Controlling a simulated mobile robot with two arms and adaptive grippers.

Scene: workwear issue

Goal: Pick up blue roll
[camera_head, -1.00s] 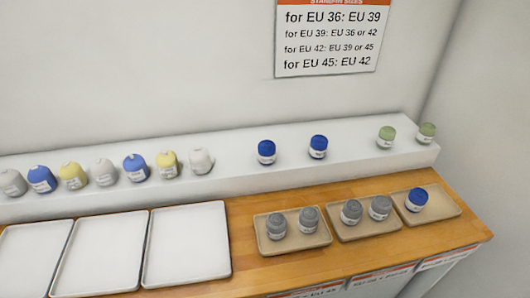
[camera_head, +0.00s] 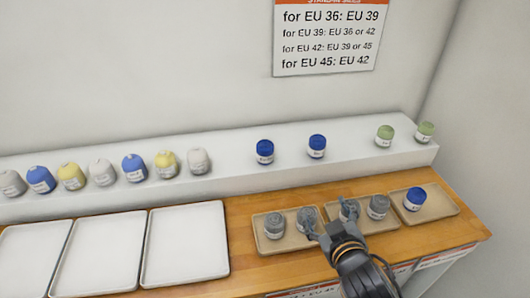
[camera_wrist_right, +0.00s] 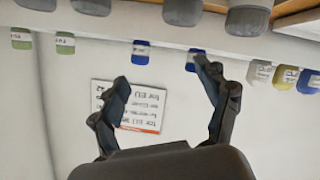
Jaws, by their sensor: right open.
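Two blue rolls stand upright on the white shelf, the left one (camera_head: 265,151) and the right one (camera_head: 317,146). A third blue roll (camera_head: 415,199) sits in the rightmost tan tray (camera_head: 440,197). My right gripper (camera_head: 328,221) is open and empty, in front of the shelf by the tan trays, below and apart from the shelf's blue rolls. In the right wrist view its open fingers (camera_wrist_right: 160,80) frame the wall sign. Two blue rolls show upside down there, one (camera_wrist_right: 140,52) between the fingers and one (camera_wrist_right: 191,62) by the right finger. My left gripper is out of view.
Grey rolls (camera_head: 275,226) stand in the left and middle tan trays, close to my right gripper. Green rolls (camera_head: 385,136) stand at the shelf's right end. Grey, blue and yellow caps (camera_head: 71,176) line its left. Several white trays (camera_head: 187,243) are empty.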

